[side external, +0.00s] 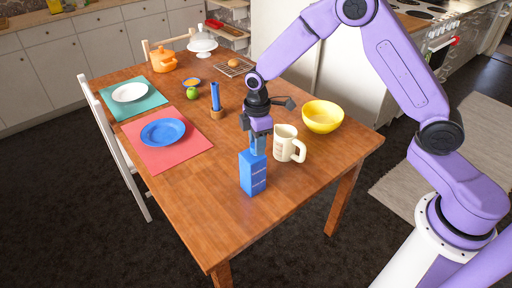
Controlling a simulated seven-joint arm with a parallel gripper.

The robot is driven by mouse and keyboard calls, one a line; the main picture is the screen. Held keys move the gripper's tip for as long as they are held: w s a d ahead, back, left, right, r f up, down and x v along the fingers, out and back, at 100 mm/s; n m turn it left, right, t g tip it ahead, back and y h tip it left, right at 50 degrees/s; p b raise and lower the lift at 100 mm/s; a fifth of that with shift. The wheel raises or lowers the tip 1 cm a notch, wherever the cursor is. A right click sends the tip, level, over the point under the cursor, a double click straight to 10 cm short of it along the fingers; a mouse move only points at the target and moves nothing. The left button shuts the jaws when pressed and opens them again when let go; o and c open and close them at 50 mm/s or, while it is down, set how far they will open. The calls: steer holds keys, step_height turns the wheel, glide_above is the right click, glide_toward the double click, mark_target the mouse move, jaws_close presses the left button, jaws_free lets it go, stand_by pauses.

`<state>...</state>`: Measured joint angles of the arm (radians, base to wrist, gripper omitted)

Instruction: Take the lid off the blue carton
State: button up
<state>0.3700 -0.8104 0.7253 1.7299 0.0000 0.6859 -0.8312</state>
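The blue carton (252,178) stands upright near the front edge of the wooden table. My gripper (259,148) points down directly above the carton's top, at its back right. Bluish-grey parts show at the gripper's tip, close to or touching the carton's top. I cannot tell whether they are only fingers or include the lid, nor whether the fingers are open or shut. The lid cannot be made out separately from the carton.
A cream mug (286,146) stands close to the right of my gripper. A yellow bowl (322,117) is farther right. A blue plate (163,132) lies on a red mat (150,157) at the left. The table's front is clear.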

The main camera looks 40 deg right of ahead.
steer(key=shift+r, duration=0.15)
steer(key=shift+r, duration=0.6)
steer(key=s+d+r, duration=0.3)
steer(key=s+r, duration=0.8)
steer(key=s, duration=0.3)
steer(key=s+a+f, duration=0.1)
steer(key=a+f, duration=0.8)
steer(key=f, duration=0.6)
glide_above(229, 213)
steer(key=f, duration=0.9)
steer(key=shift+s+d, duration=0.15)
steer(key=shift+s, duration=0.25)
steer(key=shift+w+f, duration=0.3)
steer(key=shift+f, duration=1.65)
